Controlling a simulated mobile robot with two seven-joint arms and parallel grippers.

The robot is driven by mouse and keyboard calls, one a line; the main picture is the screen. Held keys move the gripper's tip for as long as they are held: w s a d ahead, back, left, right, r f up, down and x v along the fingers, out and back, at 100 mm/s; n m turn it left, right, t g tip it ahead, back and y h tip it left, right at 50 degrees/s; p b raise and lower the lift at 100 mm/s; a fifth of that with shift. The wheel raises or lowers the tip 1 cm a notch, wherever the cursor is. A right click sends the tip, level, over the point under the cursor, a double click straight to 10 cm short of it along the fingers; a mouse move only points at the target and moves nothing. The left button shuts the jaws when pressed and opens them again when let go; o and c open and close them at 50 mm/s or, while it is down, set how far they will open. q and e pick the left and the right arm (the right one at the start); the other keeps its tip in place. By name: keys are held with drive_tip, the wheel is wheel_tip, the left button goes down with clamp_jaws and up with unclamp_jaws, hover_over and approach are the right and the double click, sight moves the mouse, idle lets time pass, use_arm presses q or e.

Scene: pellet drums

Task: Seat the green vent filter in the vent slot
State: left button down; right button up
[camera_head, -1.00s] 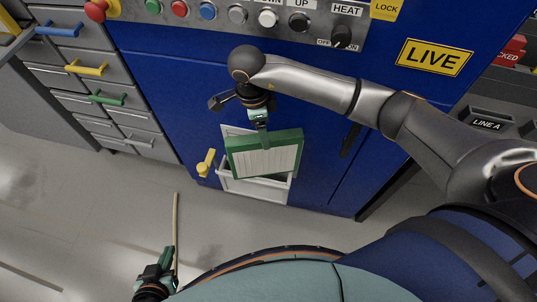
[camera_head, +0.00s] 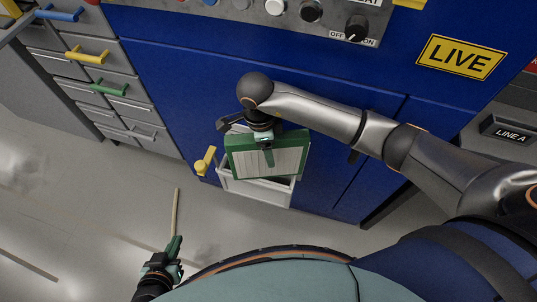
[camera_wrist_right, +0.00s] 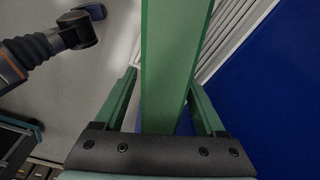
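The green vent filter (camera_head: 240,160), a green frame with a pale ribbed face, hangs in front of the blue cabinet, tilted. It overlaps the upper part of the pale-framed vent slot (camera_head: 252,192), whose dark opening shows partly below it. My right gripper (camera_head: 267,155) is at the filter's upper middle. In the right wrist view a green bar of the filter (camera_wrist_right: 175,60) stands between the two fingers (camera_wrist_right: 163,105); close contact is hard to see. My left gripper (camera_head: 175,255) is low over the floor at the bottom left, away from the filter; its finger gap is unclear.
A yellow latch (camera_head: 205,160) sits left of the slot. Grey drawers (camera_head: 115,85) with coloured handles stand at the left. A control panel with knobs (camera_head: 310,12) is above the cabinet doors.

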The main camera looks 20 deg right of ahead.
clamp_jaws()
idle(0.4)
